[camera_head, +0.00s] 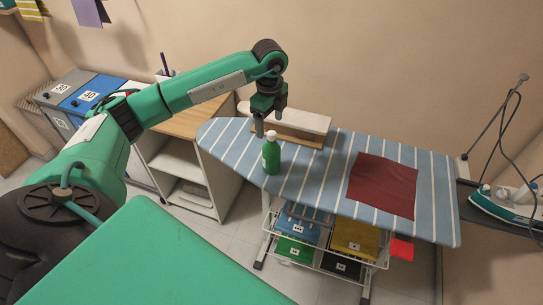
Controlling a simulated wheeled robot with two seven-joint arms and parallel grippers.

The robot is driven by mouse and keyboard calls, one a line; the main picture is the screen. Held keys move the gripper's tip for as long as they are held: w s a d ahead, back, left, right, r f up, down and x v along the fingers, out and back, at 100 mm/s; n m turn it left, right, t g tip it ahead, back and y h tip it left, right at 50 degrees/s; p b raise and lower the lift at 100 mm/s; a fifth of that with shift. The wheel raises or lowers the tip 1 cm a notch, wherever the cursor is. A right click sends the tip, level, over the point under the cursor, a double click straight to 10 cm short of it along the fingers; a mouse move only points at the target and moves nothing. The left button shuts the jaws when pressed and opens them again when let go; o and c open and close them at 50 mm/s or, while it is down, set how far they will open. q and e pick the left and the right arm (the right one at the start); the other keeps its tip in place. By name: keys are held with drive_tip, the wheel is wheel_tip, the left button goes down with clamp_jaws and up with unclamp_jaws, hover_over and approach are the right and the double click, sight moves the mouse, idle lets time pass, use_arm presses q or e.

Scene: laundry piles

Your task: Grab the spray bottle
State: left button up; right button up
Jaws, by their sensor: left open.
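The spray bottle (271,157) is green with a white top and stands upright on the left part of the blue striped ironing board (316,157). My left arm reaches in from the left. My left gripper (270,125) is open and points downward just above and behind the bottle's top. One finger shows close beside the white top on its left; I cannot tell whether it touches. My right gripper is not in view.
A dark red cloth (383,185) lies flat on the board. An iron (505,203) with a cord rests at the right end. A wire rack with folded cloths (354,240) is below the board. A wooden-topped shelf (197,122) stands at the left.

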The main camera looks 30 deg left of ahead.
sight(272, 133)
use_arm(q)
wheel_tip(272, 133, down, 3)
drive_tip(key=shift+r, duration=0.1)
drive_tip(key=shift+w+d+f+p, duration=0.15)
drive_tip(key=shift+f+p, duration=0.35)
drive_tip(key=shift+p, duration=0.35)
wheel_tip(272, 133, down, 3)
drive_tip(key=shift+w+f+p, duration=0.15)
drive_tip(key=shift+f+p, duration=0.05)
drive_tip(key=shift+p, duration=0.65)
drive_tip(key=shift+d+f, duration=0.1)
drive_tip(key=shift+f, duration=0.3)
drive_tip(key=shift+c, duration=0.4)
drive_tip(key=c, duration=1.3)
drive_tip(key=shift+r, duration=0.1)
